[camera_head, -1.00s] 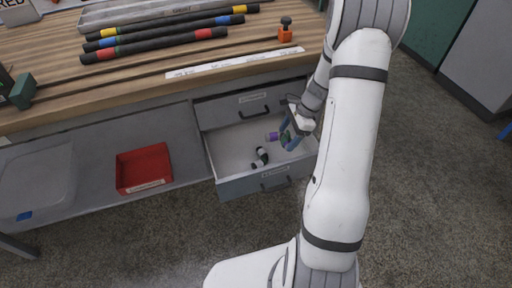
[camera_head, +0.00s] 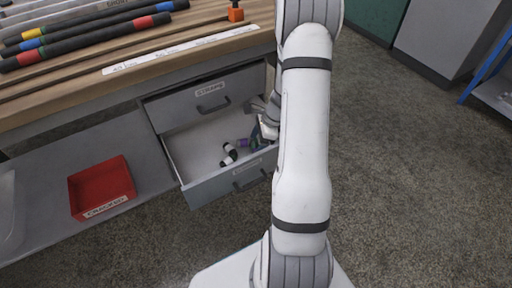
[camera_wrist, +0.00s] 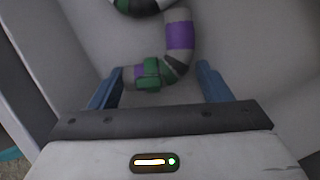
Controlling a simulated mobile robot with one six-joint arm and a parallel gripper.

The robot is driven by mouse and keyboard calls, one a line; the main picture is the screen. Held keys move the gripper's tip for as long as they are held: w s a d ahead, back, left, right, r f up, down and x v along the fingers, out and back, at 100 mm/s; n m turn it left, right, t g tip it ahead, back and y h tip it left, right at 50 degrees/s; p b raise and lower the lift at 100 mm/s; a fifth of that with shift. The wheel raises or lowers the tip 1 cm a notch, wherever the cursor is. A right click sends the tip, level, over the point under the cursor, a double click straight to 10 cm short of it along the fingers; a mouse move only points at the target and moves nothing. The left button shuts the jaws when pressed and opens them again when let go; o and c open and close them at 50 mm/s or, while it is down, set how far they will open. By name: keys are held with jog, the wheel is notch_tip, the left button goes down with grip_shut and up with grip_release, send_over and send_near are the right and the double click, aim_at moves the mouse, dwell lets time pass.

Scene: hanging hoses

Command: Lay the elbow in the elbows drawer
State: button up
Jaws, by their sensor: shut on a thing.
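The elbow is a grey bent hose piece with purple bands and a green part. It lies between my blue fingers in the wrist view (camera_wrist: 180,36), and its purple end shows in the head view (camera_head: 243,143). My gripper (camera_wrist: 161,68) is shut on it, low inside the open lower drawer (camera_head: 193,152). The drawer's front label is too small to read surely. A second elbow, black and white (camera_head: 229,154), lies on the drawer floor to the left; part of it shows at the top of the wrist view (camera_wrist: 138,6). My arm hides the drawer's right side.
A shut drawer labelled STRAPS (camera_head: 210,98) sits just above. A red bin (camera_head: 100,188) stands on the lower shelf to the left. Several dark hoses with coloured bands lie on the wooden bench (camera_head: 60,100). The drawer's left part is bare.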

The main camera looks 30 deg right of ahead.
jog(key=shift+f, duration=0.65)
jog(key=shift+r, duration=0.1)
jog(key=o, duration=0.7)
